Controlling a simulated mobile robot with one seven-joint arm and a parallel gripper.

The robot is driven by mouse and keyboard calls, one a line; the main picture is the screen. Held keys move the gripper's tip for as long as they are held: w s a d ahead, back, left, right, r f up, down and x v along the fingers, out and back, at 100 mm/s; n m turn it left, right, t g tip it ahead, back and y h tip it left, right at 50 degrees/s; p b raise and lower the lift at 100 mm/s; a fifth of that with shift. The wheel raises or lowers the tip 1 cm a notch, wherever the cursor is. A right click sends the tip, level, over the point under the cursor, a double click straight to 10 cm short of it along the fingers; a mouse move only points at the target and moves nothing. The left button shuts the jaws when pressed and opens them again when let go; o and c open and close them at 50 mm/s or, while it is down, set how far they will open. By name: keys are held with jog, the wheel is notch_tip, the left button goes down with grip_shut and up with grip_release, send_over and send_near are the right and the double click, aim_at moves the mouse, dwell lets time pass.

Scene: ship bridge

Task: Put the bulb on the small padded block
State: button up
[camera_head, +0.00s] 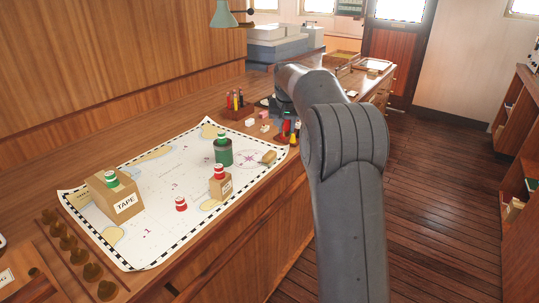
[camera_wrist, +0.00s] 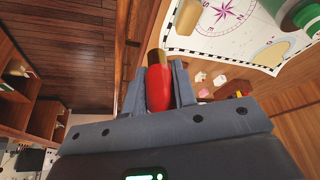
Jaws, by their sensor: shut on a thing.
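My gripper (camera_wrist: 158,88) is shut on a red, rounded bulb (camera_wrist: 159,84) with a brass-coloured end, held between both fingers. In the head view my arm partly hides the gripper, beside the table's front edge; red and yellow parts show there, but I cannot tell them apart. A small tan block (camera_head: 268,157) lies on the right part of the chart, near the compass rose. It also shows in the wrist view (camera_wrist: 187,17), past the bulb and to its right, apart from it. Whether it is padded is too small to tell.
The chart (camera_head: 160,215) carries a TAPE box (camera_head: 115,196), a smaller box (camera_head: 220,187), a green can (camera_head: 223,153) and a loose red-and-white piece (camera_head: 181,204). A rack of colored items (camera_head: 237,108) and small pink and white pieces (camera_head: 264,115) stand beyond. Bare chart surrounds the tan block.

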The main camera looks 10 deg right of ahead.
jog(key=d, duration=0.5)
send_over(270, 151)
jog(key=s, duration=0.2)
jog(key=shift+m, duration=0.3)
jog(key=f, duration=0.6)
jog(key=shift+w+a+f, duration=0.15)
jog(key=shift+w+f, duration=0.05)
jog(key=shift+f, duration=2.2)
jog(key=shift+f, duration=0.15)
jog(key=o, duration=1)
jog(key=shift+c, duration=0.2)
